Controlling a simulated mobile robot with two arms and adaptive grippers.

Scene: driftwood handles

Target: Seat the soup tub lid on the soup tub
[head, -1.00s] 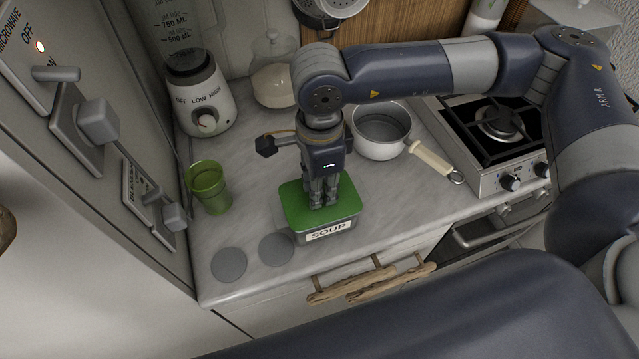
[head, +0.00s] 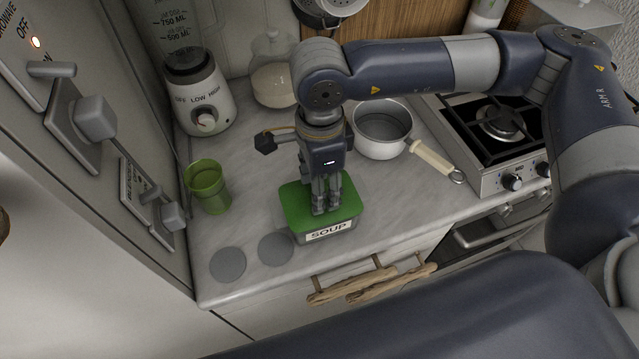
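The soup tub (head: 328,233) is a grey box with a "SOUP" label, standing on the counter near its front edge. The green soup tub lid (head: 295,207) lies over the tub's top and looks about level and lined up with it. I cannot tell whether its rim is fully down. My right gripper (head: 326,211) points down at the middle of the lid, its fingertips at the lid's top. The fingers are close together; whether they pinch a part of the lid is hidden. My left gripper is not in view.
A green cup (head: 207,188) and a blender (head: 205,105) stand left of the tub. Two flat grey discs (head: 228,264) lie at the front left. A saucepan (head: 381,135) is behind right, by the stove (head: 497,128). Driftwood handles (head: 365,286) jut out below the counter edge.

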